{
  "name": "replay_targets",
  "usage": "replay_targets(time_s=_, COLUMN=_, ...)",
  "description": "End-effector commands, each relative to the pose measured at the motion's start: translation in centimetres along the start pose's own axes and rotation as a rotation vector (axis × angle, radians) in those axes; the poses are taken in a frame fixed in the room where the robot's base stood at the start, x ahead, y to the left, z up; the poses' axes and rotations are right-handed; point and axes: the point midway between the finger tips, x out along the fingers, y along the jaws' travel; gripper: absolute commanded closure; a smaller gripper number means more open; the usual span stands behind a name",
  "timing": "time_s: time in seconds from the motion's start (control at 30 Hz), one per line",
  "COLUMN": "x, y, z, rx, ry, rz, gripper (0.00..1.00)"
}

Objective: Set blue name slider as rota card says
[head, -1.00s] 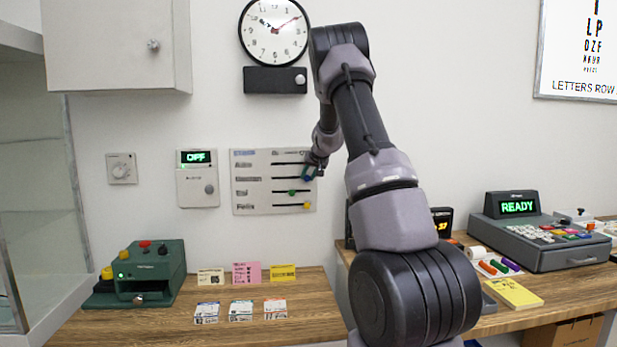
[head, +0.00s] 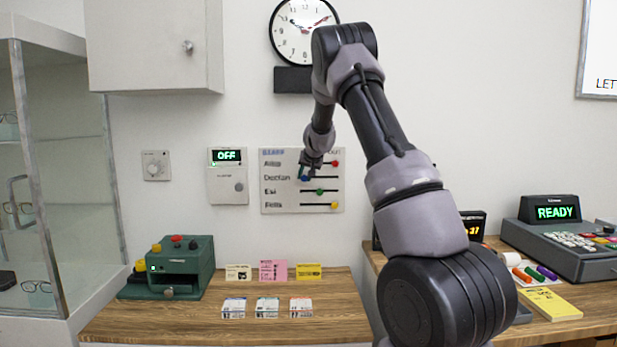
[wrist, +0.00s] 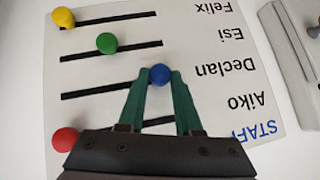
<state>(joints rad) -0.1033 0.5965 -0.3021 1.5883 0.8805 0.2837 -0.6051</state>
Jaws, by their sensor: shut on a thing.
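The staff board (head: 275,190) hangs on the wall, with rows Aiko, Declan, Esi and Felix; it is upside down in the wrist view (wrist: 215,110). The blue slider knob (wrist: 160,74) is in Declan's row, at the slot's left end as the head view shows it. My gripper (wrist: 160,80) is shut on this knob, a green finger on each side. The red knob (head: 335,163) and yellow knob (head: 334,204) are at their right ends; the green knob (head: 319,191) is about mid-slot. Small cards stand on the counter, including a pink one (head: 273,270); their writing is unreadable and I cannot tell which is the rota card.
Left of the board is a wall unit reading OFF (head: 228,185). A green machine (head: 180,265) stands on the wooden counter (head: 240,330) below. A glass cabinet (head: 75,180) is at the left. A grey console with a READY display (head: 558,212) stands at the right.

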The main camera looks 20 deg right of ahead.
Motion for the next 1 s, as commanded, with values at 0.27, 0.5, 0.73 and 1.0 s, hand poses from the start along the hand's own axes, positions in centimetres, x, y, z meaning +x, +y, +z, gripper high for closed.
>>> replay_targets(time_s=0.27, x=0.1, y=-0.4, z=0.2, rx=0.000, ry=-0.004, rz=-0.006, gripper=0.36)
replay_targets(time_s=0.5, x=-0.4, y=-0.3, z=0.1, rx=0.000, ry=-0.002, rz=-0.005, gripper=0.36)
replay_targets(time_s=0.73, x=-4.2, y=-0.4, z=0.0, rx=0.000, ry=0.000, rz=-0.007, gripper=0.36)
replay_targets(time_s=1.0, x=-9.1, y=-0.4, z=0.1, rx=-0.001, ry=-0.002, rz=-0.007, gripper=0.36)
